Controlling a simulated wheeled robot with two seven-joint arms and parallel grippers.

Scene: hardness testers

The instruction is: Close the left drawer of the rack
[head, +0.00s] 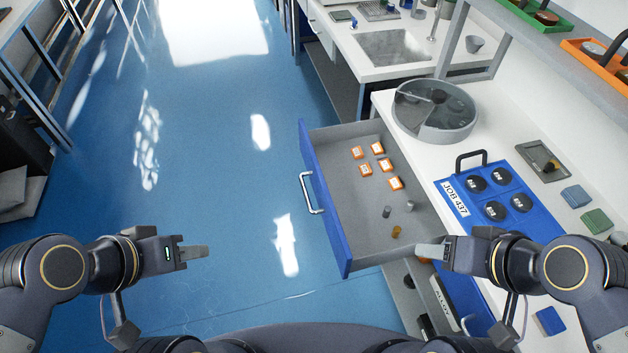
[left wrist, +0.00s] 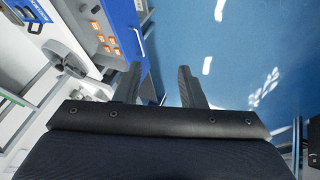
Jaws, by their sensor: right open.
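The open drawer (head: 343,146) is pulled far out from the bench over the blue floor. Its blue front (head: 325,200) carries a pale bar handle (head: 312,193). Several orange-and-white boxes (head: 377,148), a grey cylinder (head: 387,212) and a brass piece (head: 396,232) lie inside. My left gripper (head: 207,252) is open and empty, over the floor, left of the drawer front and apart from it. The left wrist view shows its spread fingers (left wrist: 159,68), with the drawer's blue front (left wrist: 128,38) beyond. My right gripper (head: 418,250) is open, by the drawer's near right corner.
A blue JOB 437 tray (head: 455,198) with black round pieces and a round grey container (head: 434,132) stand on the white bench. Below my right gripper is another compartment, partly hidden, with a blue panel (head: 466,296). The floor (head: 215,150) left of the drawer is clear.

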